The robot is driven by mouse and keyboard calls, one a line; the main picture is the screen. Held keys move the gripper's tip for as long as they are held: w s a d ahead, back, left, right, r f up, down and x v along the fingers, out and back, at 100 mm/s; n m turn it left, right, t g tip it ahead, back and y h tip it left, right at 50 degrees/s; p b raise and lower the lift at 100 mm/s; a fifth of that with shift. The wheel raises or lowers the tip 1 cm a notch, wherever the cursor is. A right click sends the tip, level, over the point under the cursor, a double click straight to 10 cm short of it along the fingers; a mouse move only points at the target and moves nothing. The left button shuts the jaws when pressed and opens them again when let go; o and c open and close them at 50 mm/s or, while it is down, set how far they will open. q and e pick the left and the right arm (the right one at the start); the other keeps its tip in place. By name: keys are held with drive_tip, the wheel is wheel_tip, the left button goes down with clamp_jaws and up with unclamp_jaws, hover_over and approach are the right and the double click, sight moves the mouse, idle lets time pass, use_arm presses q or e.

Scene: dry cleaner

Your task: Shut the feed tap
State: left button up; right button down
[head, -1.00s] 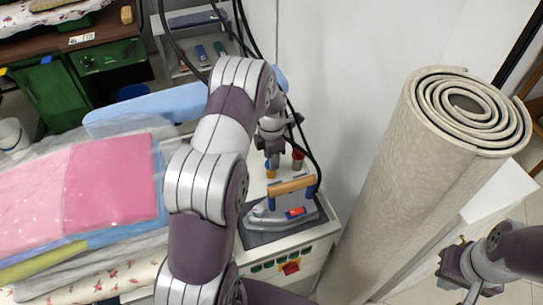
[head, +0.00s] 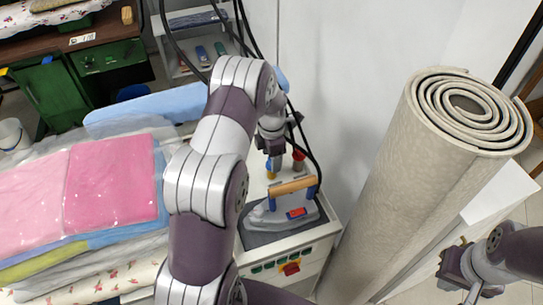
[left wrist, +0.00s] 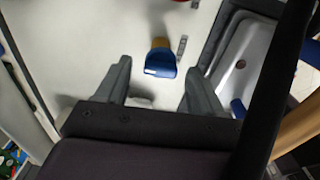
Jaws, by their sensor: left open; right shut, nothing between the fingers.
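The feed tap appears to be the small fitting with a blue lever (left wrist: 160,64) and a yellow body (left wrist: 160,43) on the white top of the ironing unit. In the head view its yellow part (head: 270,174) shows just below my left gripper (head: 273,156), beyond the iron. In the left wrist view the open fingers of my left gripper (left wrist: 156,80) stand on either side of the blue lever in the picture, with nothing held. Whether they touch it cannot be told. My right gripper (head: 466,285) is shut and empty at the lower right, far from the tap.
An iron (head: 286,208) with a wooden handle rests on a dark pad right beside the tap. A red fitting (head: 298,158) and black hoses stand behind. A tall rolled carpet (head: 400,190) is at the right, folded laundry (head: 110,185) at the left.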

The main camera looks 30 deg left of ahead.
use_arm(q)
wheel_tip(320, 180, up, 12)
drive_tip(key=b, duration=0.1)
drive_tip(key=shift+r, duration=0.25)
